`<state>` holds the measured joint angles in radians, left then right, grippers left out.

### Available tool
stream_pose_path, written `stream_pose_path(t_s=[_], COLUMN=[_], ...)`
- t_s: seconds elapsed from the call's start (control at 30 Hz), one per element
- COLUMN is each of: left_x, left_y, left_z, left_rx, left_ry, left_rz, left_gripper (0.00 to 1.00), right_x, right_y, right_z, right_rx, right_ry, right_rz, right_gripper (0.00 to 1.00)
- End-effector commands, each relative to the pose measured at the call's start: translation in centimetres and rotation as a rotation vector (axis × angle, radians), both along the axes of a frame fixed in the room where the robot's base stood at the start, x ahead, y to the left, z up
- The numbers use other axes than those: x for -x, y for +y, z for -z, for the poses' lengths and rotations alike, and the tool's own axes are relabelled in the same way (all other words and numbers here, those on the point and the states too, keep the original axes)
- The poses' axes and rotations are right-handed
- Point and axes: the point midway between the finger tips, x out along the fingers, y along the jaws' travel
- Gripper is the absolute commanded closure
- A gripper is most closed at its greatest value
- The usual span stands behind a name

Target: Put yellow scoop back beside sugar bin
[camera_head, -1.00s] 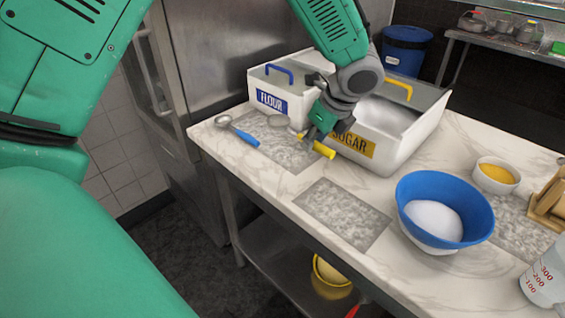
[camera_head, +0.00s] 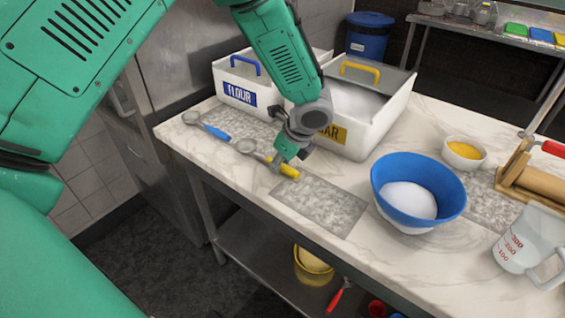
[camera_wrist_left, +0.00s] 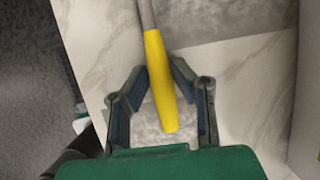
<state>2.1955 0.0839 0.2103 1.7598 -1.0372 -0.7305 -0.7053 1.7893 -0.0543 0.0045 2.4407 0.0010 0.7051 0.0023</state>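The yellow scoop (camera_head: 288,170) has a grey bowl (camera_head: 246,147) pointing left. It is at or just above the counter, in front of the sugar bin (camera_head: 362,138); I cannot tell whether it touches the counter. My left gripper (camera_head: 279,162) is over its handle. My right gripper is not in view.
A blue-handled scoop (camera_head: 214,131) lies in front of the flour bin (camera_head: 229,91). A bare grey patch (camera_head: 320,205) lies in front.

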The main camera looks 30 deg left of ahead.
Motion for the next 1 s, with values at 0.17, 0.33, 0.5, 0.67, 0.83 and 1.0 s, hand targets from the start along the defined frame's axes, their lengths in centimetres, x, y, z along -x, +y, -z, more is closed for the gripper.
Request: stream_pose_path(t_s=[0.17, 0.33, 0.5, 0.67, 0.83, 1.0], left_x=[0.0, -0.1, -0.1, 0.0, 0.2, 0.3], left_y=[-0.4, -0.7, -1.0, -1.9, -3.2, -4.5], left_z=[-0.1, -0.3, -1.4, -4.2, -7.5, -10.0], left_rx=[-0.003, -0.006, -0.005, -0.004, -0.002, -0.003], left_ry=[0.0, 0.0, -0.003, -0.005, -0.004, -0.001], left_rz=[0.001, 0.001, 0.0, 0.001, 0.002, 0.0], left_gripper=[0.58, 0.58, 0.58, 0.58, 0.58, 0.58], right_x=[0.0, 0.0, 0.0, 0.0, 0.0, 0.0], right_y=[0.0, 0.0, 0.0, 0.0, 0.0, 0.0], right_z=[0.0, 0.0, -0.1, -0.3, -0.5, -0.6], right_rx=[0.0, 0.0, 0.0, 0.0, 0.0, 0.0], right_ry=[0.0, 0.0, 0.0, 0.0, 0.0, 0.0], right_rz=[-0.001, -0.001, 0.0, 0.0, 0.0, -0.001], right_gripper=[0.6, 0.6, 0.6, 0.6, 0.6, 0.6])
